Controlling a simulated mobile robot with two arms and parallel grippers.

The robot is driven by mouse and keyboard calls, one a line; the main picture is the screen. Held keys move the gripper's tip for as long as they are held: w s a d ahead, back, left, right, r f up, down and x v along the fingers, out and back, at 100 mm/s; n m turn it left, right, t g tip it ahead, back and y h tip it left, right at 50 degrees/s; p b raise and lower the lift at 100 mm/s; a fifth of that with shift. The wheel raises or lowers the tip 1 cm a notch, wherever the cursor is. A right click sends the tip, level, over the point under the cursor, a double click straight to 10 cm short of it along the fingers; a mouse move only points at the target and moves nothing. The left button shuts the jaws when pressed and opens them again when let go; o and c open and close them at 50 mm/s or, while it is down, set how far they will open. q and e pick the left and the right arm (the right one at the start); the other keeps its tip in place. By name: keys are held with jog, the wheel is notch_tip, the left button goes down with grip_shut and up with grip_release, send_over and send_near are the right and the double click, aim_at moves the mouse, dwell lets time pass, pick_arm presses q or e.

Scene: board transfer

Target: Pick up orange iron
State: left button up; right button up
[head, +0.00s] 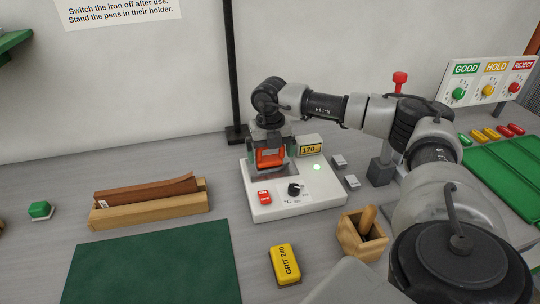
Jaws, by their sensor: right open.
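The orange iron (270,157) rests on the white control base (318,192), toward its back left. The base has a red OFF switch, a black knob, a 170-degree display and a lit green light. My right gripper (270,150) reaches down over the iron from above, with its fingers around the iron's upper part. The gripper is open; whether the fingers touch the iron cannot be told. Part of the iron is hidden by the gripper. My left gripper is not in view.
A black post (232,70) stands just behind the base. A yellow GRIT 240 block (285,264), a wooden holder (352,243) and small grey blocks (339,161) surround it. A dark green mat (150,266) and a wooden rack (150,211) lie left. Green trays (508,165) are at right.

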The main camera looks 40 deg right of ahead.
jog(key=shift+f, duration=0.55)
jog(key=shift+r, duration=0.1)
jog(key=c, duration=1)
jog(key=shift+r, duration=0.4)
jog(key=r, duration=0.1)
jog(key=r+b, duration=0.1)
jog(key=r, duration=0.1)
jog(key=shift+s+d+r, duration=0.25)
jog(key=shift+s+r, duration=0.05)
jog(key=shift+s, duration=0.1)
jog(key=s+d+r, duration=0.1)
jog(key=s+r, duration=0.1)
jog(key=s, duration=0.1)
jog(key=s+d+r+b, duration=0.1)
jog(key=s+r, duration=0.1)
jog(key=s, duration=0.1)
jog(key=s+d+r+b, duration=0.1)
jog(key=s+r, duration=0.1)
jog(key=s, duration=0.2)
jog(key=shift+s+d+r, duration=0.1)
jog(key=shift+d+r, duration=0.1)
jog(key=shift+r, duration=0.1)
